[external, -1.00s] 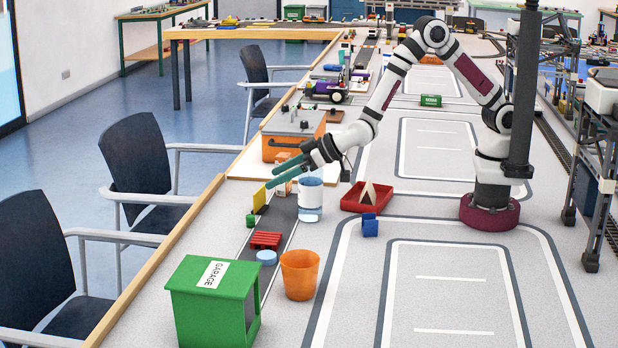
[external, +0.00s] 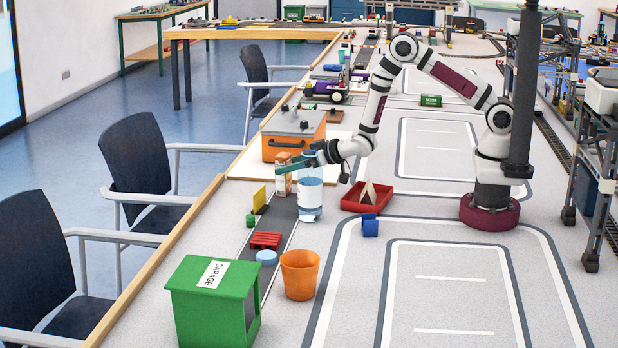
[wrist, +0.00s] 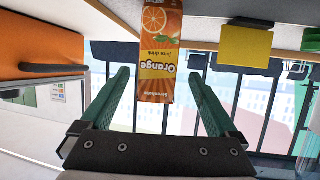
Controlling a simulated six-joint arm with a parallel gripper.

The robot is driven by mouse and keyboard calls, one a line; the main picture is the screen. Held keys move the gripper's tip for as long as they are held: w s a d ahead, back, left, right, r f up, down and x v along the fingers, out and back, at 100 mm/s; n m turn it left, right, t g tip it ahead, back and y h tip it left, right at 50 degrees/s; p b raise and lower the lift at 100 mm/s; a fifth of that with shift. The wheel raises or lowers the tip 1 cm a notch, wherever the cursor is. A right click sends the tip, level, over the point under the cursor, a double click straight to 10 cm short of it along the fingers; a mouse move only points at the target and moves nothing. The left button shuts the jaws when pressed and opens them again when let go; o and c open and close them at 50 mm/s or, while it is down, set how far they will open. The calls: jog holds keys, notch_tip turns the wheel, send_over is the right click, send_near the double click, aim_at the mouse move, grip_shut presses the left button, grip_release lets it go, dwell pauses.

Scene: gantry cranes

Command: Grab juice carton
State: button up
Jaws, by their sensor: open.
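The juice carton (external: 282,184) stands upright beside the orange toolbox, partly hidden by my fingers in the external view. In the wrist view the orange carton (wrist: 160,40) appears upside down, with "Orange" lettering. My gripper (external: 293,163) is at the height of the carton's upper part, with its green fingers pointing left. In the wrist view my gripper (wrist: 160,76) is open, and the carton shows in the gap between the two fingers. I cannot tell how deep it is between them. Nothing is held.
The orange toolbox (external: 292,139) is behind the carton. A yellow panel (external: 260,198) stands to the left front. A red tray (external: 366,198) lies to the right.

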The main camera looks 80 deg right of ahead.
jog(key=x, duration=0.5)
jog(key=shift+w+d, duration=0.2)
jog(key=shift+w, duration=0.05)
jog(key=shift+r, duration=0.1)
grip_shut()
